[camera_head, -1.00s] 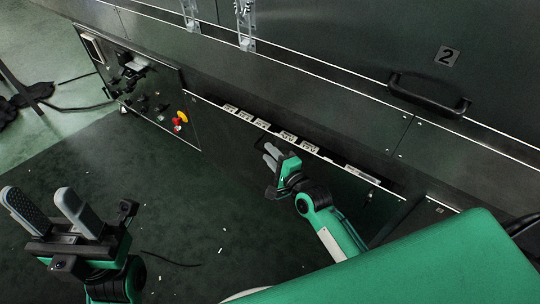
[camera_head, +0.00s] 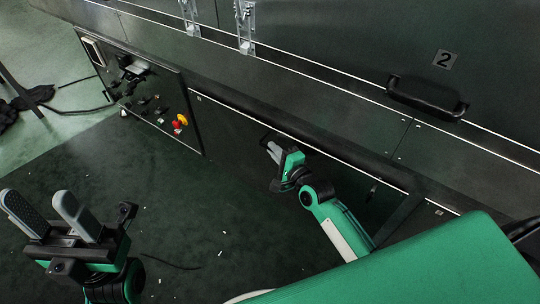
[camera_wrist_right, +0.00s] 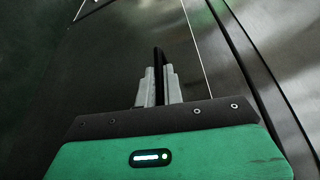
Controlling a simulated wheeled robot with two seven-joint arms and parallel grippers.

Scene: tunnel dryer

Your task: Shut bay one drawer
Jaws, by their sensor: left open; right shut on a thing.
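The bay one drawer is the dark front panel (camera_head: 232,135) low on the machine, with a pale top edge. No drawer contents show above that edge; only a thin dark band lies behind it. I cannot tell whether the front is fully flush. My right gripper (camera_head: 272,148) is at the upper middle of the front, shut on the dark drawer handle (camera_head: 265,138). In the right wrist view the gripper (camera_wrist_right: 157,85) clasps the handle's black bar (camera_wrist_right: 157,60). My left gripper (camera_head: 42,205) is open and empty over the floor, away from the drawer.
A control panel (camera_head: 140,90) with a red and yellow button (camera_head: 180,121) is left of the drawer. A black handle (camera_head: 428,97) and a "2" plate (camera_head: 444,59) are on the upper right panel. Metal latches (camera_head: 245,25) stand above. The dark floor (camera_head: 165,195) in front is mostly clear.

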